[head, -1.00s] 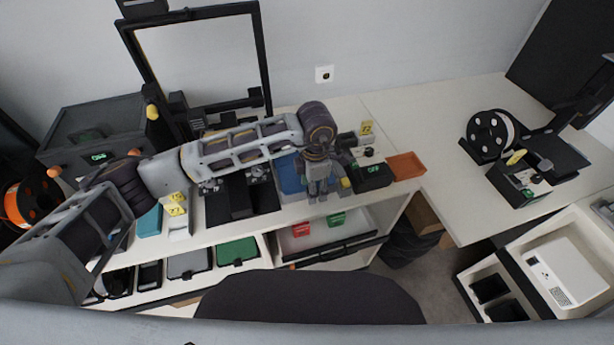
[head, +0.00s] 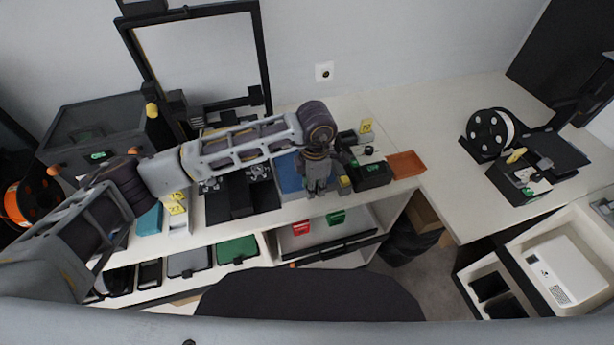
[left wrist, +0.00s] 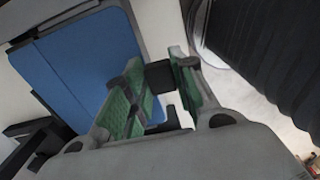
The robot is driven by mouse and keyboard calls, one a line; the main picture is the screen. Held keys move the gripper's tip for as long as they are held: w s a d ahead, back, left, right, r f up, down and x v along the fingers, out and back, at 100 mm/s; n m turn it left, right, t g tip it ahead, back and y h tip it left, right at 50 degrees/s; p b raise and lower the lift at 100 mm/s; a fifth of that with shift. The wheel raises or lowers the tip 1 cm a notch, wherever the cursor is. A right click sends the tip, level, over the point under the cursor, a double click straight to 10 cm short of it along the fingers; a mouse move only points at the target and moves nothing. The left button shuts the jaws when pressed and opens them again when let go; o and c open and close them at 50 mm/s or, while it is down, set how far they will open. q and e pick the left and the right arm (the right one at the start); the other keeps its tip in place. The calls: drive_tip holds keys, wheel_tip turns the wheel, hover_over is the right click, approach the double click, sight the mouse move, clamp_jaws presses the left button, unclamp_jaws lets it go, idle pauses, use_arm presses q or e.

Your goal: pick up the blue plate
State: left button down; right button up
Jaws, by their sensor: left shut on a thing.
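The blue plate (head: 289,174) lies flat on the desk near its front edge, left of my left gripper (head: 318,188). In the left wrist view the blue plate (left wrist: 82,58) fills the upper left, with a grey border. There the green-padded fingers of my left gripper (left wrist: 163,88) are shut at the plate's edge, with a small black block-like part between them. That part seems to belong to the plate; the fingers hide the exact contact. My right gripper is not in view.
A black box (head: 372,174) and an orange tray (head: 406,164) stand right of the gripper. A black printer frame (head: 265,60) rises behind.

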use_arm(q)
drive_tip(key=shift+w+r, duration=0.1)
drive_tip(key=shift+r, duration=0.35)
wheel_tip(320, 180, up, 9)
drive_tip(key=b, duration=0.2)
idle(0.4)
idle(0.5)
